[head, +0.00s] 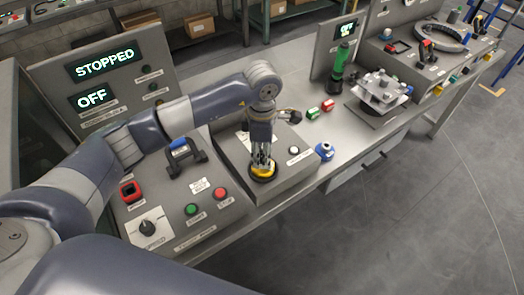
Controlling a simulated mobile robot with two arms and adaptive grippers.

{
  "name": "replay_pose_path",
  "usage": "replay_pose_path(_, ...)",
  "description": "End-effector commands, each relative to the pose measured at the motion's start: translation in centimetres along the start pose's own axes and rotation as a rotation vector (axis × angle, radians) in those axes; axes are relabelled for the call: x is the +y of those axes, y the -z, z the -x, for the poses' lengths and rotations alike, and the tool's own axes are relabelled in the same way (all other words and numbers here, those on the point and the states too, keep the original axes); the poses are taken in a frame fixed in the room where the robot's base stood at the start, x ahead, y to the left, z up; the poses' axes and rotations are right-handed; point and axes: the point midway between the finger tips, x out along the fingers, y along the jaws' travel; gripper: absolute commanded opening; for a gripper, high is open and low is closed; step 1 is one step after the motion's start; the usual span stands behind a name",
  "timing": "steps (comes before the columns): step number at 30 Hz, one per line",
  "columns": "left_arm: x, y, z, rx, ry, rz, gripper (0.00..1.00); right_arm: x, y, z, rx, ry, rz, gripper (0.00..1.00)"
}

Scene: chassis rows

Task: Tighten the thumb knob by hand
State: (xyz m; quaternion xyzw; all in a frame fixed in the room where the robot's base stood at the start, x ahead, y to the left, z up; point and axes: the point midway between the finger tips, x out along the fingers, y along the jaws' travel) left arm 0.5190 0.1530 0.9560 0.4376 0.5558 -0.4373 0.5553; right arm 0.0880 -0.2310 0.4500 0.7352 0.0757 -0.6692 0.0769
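My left gripper (262,162) points straight down at a round yellow and black knob (263,175) on the sloped grey control box in the middle. Its fingertips are at the top of this knob and hide part of it. It is too small to tell whether the fingers grip the knob or only stand over it. I cannot tell for sure that this is the thumb knob. A blue round part (325,151) lies at the box's right edge. My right gripper is out of view.
The left panel (170,215) has a blue-topped handle, buttons and a rotary switch. Its screen (103,62) reads STOPPED and OFF. Right of the box are small red and green parts (313,113), a green-black tool (340,65) and a metal fixture (380,92).

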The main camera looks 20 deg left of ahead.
Motion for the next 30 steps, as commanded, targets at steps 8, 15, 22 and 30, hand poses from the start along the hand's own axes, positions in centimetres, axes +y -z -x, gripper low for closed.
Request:
replay_pose_path(8, 0.0, 0.0, -0.1, -0.001, -0.001, -0.009, 0.17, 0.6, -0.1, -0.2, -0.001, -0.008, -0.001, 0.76)
replay_pose_path(15, 0.1, 0.0, -0.3, 0.0, -0.004, -0.13, 0.17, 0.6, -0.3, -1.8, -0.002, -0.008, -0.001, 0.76)
replay_pose_path(22, 0.1, 0.0, -0.3, -0.001, -0.003, -0.261, 0.17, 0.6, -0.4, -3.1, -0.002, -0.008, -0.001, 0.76)
replay_pose_path(30, 0.2, 0.0, -0.3, 0.0, -0.004, -0.411, 0.17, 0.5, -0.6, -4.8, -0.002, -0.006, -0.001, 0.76)
